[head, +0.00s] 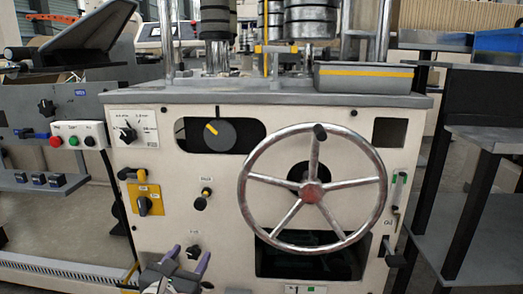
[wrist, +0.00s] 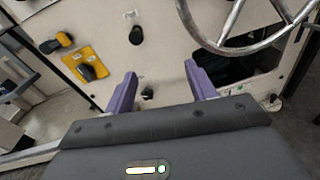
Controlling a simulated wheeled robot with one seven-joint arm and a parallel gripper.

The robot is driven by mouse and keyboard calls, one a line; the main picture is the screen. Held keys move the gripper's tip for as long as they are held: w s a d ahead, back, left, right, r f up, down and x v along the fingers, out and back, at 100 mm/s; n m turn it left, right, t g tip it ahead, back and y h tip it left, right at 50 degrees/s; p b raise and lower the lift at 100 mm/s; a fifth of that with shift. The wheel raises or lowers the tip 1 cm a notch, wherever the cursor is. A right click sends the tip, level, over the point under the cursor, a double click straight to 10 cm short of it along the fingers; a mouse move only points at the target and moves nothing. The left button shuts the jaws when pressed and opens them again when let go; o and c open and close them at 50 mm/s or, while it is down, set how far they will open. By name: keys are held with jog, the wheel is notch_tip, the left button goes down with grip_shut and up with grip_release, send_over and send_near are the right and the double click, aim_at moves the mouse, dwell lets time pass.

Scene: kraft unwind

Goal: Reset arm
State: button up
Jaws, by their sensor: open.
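My gripper (head: 187,257) is low in front of the cream machine panel in the head view, below the small black knobs. Its two purple fingers stand apart with nothing between them. In the wrist view my gripper (wrist: 158,90) is open, and a small black knob (wrist: 148,94) on the panel shows beyond the gap between the fingers. I cannot tell the exact distance from fingertips to panel.
A large metal handwheel (head: 312,192) stands out from the panel right of my gripper. A grey tray (head: 364,78) rests on top. Dark tables (head: 485,138) stand at right.

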jog(key=s+d+m+g+h+p, duration=0.3)
jog(key=d+m+g, duration=1)
jog(key=d, duration=1.4)
jog(key=s+d+r+m+y+p, duration=0.1)
jog(key=s+d+r+m+y, duration=0.1)
jog(key=s+m, duration=0.5)
jog(key=s+d+r+m+t+y, duration=0.1)
jog(key=s+m+y, duration=0.3)
jog(key=s+m, duration=0.4)
jog(key=d+r+m, duration=0.1)
jog(key=m, duration=0.4)
jog(key=shift+s+d+r+t+p, duration=0.15)
jog(key=shift+t+p, duration=0.15)
jog(key=shift+p, duration=0.1)
